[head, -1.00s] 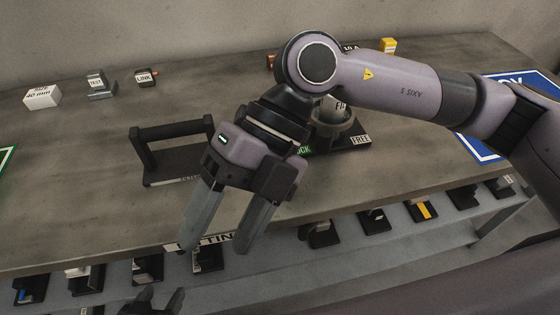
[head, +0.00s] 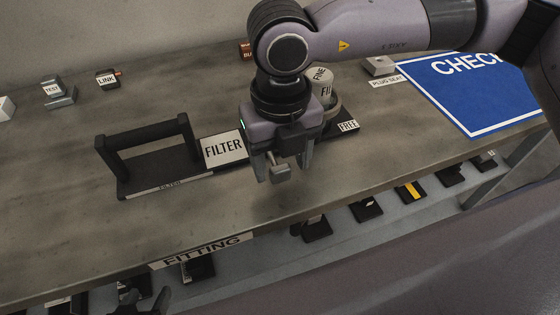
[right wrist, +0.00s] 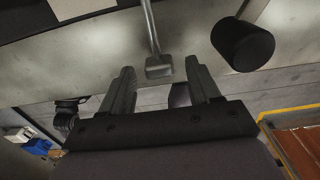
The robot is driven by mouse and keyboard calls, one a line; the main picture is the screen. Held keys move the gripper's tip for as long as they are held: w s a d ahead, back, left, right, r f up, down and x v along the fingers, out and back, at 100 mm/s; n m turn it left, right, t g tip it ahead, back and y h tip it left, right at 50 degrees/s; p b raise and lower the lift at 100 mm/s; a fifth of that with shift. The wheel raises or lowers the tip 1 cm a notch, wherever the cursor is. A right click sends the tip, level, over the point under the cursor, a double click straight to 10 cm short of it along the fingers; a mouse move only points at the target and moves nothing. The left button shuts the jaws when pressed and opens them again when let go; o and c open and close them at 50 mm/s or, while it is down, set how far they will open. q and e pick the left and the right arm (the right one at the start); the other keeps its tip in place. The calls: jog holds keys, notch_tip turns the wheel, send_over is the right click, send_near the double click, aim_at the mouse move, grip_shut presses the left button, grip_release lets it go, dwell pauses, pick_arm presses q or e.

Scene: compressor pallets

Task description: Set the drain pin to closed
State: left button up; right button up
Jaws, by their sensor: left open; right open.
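No part labelled drain pin can be read. A grey pin or lever with a block end (head: 281,173) shows at my right gripper (head: 280,160), in front of the filter station's FREE label (head: 348,126). In the right wrist view, the grey rod and its block end (right wrist: 158,68) lie between the open fingers of my right gripper (right wrist: 160,78), with gaps on both sides. The gripper and wrist hide part of the station and any other label. My left gripper (head: 140,302) is open at the bottom left edge, partly cut off.
A blue CHECK mat (head: 470,90) lies right. Small parts fill the lower shelf (head: 345,232). The bench front is clear.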

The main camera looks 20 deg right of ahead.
jog(key=shift+f, duration=0.7)
pick_arm(q)
jog(key=shift+d, duration=0.1)
